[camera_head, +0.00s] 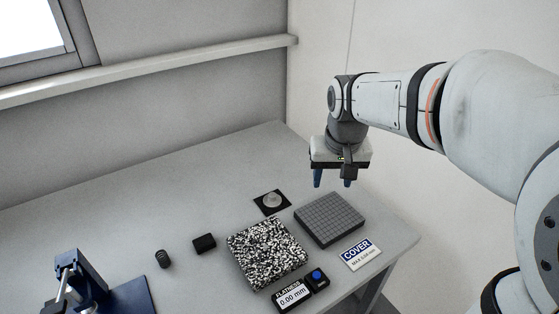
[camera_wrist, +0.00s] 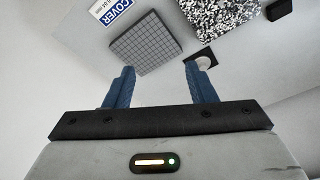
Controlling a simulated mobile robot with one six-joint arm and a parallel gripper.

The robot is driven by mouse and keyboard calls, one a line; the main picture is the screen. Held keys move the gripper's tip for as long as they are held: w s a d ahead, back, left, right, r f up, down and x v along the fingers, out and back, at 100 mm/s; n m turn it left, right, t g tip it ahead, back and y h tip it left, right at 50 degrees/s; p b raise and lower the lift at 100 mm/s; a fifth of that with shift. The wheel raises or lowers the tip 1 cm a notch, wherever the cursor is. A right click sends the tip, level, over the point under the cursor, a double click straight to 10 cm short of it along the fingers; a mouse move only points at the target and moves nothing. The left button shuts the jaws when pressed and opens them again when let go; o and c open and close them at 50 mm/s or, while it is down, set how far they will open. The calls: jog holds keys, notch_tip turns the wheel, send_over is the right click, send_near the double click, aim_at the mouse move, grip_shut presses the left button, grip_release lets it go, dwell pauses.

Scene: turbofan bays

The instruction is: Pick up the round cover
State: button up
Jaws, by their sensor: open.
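The round cover (camera_head: 272,199) is a pale grey disc on a small black square pad near the back of the table. In the wrist view the cover (camera_wrist: 204,62) shows beyond the right fingertip, partly hidden by that finger. My gripper (camera_head: 333,181) is open and empty, pointing down above the table, higher than the cover and to its right. Its two blue fingers (camera_wrist: 160,78) stand apart with nothing between them.
A grey gridded block (camera_head: 329,219) and a speckled black-and-white block (camera_head: 267,253) lie near the cover. The table's back left is clear.

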jog(key=w+a+f+g+b, duration=0.1)
jog(key=w+a+f, duration=0.2)
jog(key=w, duration=0.3)
jog(key=w+a+f, duration=0.3)
jog(key=w, duration=0.2)
jog(key=g+b, duration=0.1)
jog(key=b, duration=0.1)
send_over(272, 195)
jog(key=shift+n, duration=0.4)
jog(key=f, duration=1.2)
jog(key=shift+w+d, duration=0.15)
jog(key=shift+d, duration=0.05)
jog(key=shift+w+a+f, duration=0.1)
jog(key=shift+a+f, duration=0.05)
jog(key=shift+f, duration=0.2)
notch_tip(272, 195, down, 8)
jog(key=shift+r+p, duration=0.25)
jog(key=shift+p, duration=1)
jog(key=shift+c, duration=0.5)
grip_shut()
notch_tip(272, 195, up, 10)
jog(key=b, duration=0.2)
